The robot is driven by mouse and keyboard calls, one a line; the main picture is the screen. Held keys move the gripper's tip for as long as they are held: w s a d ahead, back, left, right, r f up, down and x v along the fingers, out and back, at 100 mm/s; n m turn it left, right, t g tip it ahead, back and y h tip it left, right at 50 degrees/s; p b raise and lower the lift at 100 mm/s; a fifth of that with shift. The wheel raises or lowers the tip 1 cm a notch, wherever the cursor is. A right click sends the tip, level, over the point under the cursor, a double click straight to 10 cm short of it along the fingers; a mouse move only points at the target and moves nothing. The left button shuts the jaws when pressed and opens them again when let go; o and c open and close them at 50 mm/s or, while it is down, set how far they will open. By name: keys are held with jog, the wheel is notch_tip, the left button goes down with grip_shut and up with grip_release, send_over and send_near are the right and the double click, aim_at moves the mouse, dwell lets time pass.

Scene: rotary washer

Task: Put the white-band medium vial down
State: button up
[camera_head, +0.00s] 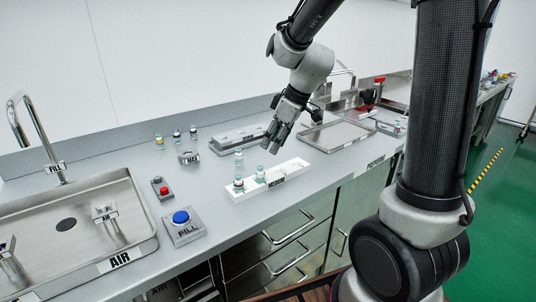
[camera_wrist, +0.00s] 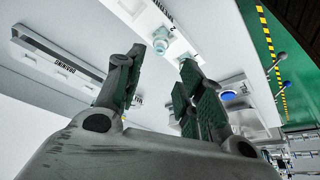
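My gripper (camera_head: 275,146) is over the counter, above and behind the white rack marked MEDIUM (camera_head: 290,171). In the wrist view the fingers of my gripper (camera_wrist: 162,58) are apart, with nothing visibly clamped between them. One clear vial with a dark band (camera_head: 238,184) stands at the rack's left end. Another clear vial (camera_head: 261,175) stands beside it to the right. A third clear vial (camera_head: 239,158) shows just behind them. In the wrist view a vial top (camera_wrist: 163,36) shows beyond the fingertips. I cannot tell which vial has the white band.
A steel sink (camera_head: 140,205) marked AIR and a blue FILL button (camera_head: 181,217) are at left. A red button (camera_head: 164,190) is near it. Several small vials (camera_head: 176,136) stand at the back. A steel block (camera_head: 238,138) and a shallow tray (camera_head: 335,135) lie behind the rack.

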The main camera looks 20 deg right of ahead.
jog(key=s+d+r+m+h, duration=0.1)
jog(key=s+d+r+m, duration=0.2)
jog(key=s, duration=0.4)
jog(key=s+d+r+m+h, duration=0.1)
jog(key=s+d+r+m, duration=0.1)
jog(key=s, duration=0.6)
jog(key=s+d+r+m+t+h, duration=0.1)
jog(key=s+d+r+m, duration=0.2)
jog(key=s+d, duration=0.3)
jog(key=shift+s+d+r+m, duration=0.25)
jog(key=shift+s+m, duration=0.55)
jog(key=shift+s, duration=0.4)
